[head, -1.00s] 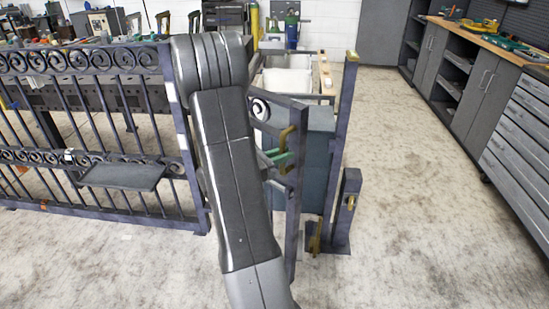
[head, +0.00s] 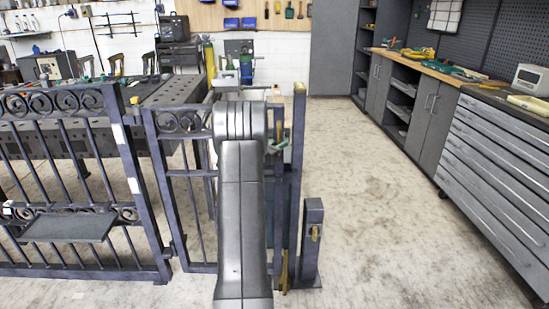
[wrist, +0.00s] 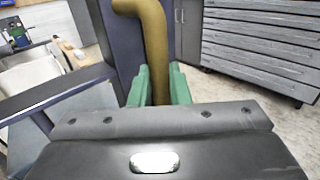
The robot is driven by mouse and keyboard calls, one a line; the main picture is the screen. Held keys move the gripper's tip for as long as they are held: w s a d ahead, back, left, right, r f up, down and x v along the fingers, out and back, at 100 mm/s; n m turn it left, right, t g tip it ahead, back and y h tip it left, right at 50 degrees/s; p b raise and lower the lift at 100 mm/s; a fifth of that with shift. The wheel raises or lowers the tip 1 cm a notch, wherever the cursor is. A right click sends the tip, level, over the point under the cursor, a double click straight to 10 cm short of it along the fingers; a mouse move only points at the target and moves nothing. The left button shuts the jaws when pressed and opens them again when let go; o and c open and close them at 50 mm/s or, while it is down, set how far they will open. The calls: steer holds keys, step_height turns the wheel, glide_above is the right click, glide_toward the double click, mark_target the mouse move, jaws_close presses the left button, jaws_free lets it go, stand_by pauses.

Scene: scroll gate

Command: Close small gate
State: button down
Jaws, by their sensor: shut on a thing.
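The small gate (head: 162,180) is a dark metal leaf with scrollwork at its top, right of the fixed fence. In the head view it spans toward the tall post (head: 297,150) with the brass cap. My arm hides much of its right part, so I cannot tell whether the leaf touches the post. My gripper (wrist: 160,88) has green fingers shut on the curved brass handle (wrist: 150,35) in the wrist view. Its green tip also shows beside the post in the head view (head: 277,147).
The scroll fence (head: 130,180) with a small shelf (head: 68,228) stands at left. A short post (head: 312,240) with a brass fitting stands right of the tall post. A perforated table (head: 165,95) is behind the gate. Drawers (head: 500,150) line the right; the floor between is open.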

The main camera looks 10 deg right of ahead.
mark_target(283, 138)
steer(key=shift+w+d+n+t+y, duration=0.15)
steer(key=shift+w+d, duration=0.05)
steer(key=shift+w, duration=0.45)
steer(key=shift+w+d+n+t+y, duration=0.15)
steer(key=shift+w, duration=0.45)
steer(key=shift+w+r, duration=0.1)
steer(key=shift+r, duration=0.1)
steer(key=c, duration=1.7)
jaws_free()
steer(key=o, duration=0.3)
steer(key=shift+w+f, duration=0.1)
steer(key=shift+w, duration=0.1)
steer(key=shift+f, duration=0.1)
steer(key=shift+s+a, duration=0.25)
steer(key=v, duration=1.3)
steer(key=shift+b, duration=0.3)
